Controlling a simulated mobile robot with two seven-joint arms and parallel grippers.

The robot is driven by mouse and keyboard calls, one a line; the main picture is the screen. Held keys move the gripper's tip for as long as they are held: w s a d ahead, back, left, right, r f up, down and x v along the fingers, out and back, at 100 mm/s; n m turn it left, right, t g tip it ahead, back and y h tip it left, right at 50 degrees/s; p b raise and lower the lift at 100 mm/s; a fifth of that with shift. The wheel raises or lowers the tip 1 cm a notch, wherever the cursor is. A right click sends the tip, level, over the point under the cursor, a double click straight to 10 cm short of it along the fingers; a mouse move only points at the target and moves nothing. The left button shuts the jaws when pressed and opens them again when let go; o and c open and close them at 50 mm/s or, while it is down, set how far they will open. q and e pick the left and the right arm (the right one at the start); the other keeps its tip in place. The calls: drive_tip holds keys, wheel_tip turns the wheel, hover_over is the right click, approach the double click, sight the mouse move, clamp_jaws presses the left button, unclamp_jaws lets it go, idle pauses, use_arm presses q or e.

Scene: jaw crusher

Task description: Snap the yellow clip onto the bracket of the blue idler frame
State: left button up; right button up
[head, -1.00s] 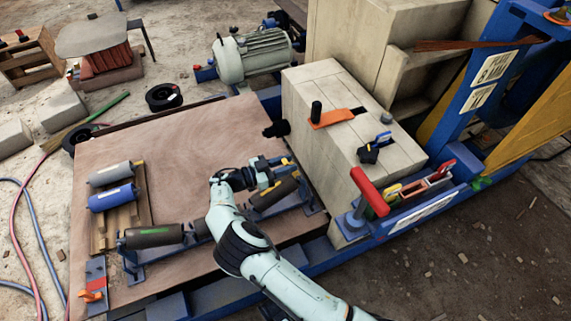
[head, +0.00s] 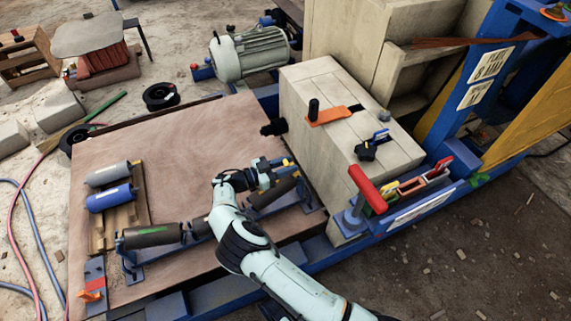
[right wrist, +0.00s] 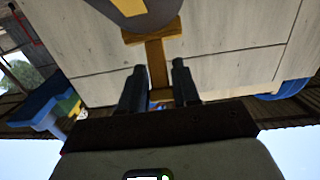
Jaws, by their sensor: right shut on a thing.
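My right gripper (head: 280,167) is above the right end of the blue idler frame (head: 312,197), close to the bench's right edge. It is shut on the yellow clip (head: 288,162), of which only a small bit shows in the head view. In the right wrist view the clip (right wrist: 157,65) is a yellow-brown bar between the two dark fingers. The frame's dark right roller (head: 278,189) lies just below the gripper. The bracket is hidden or too small to make out, so contact with the clip cannot be told. My left gripper is not in view.
A dark roller (head: 152,236) sits at the frame's left end. Grey (head: 108,174) and blue (head: 110,197) rollers lie on a wooden rack. A pale block (head: 350,155) with an orange handle stands close right of the gripper. The bench's back (head: 190,135) is clear.

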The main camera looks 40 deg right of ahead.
drive_tip(key=shift+s+d+f, duration=0.1)
drive_tip(key=shift+d+f, duration=0.1)
drive_tip(key=shift+f, duration=0.25)
drive_tip(key=o, duration=1.1)
drive_tip(key=v, duration=1.3)
drive_tip(key=shift+a, duration=0.1)
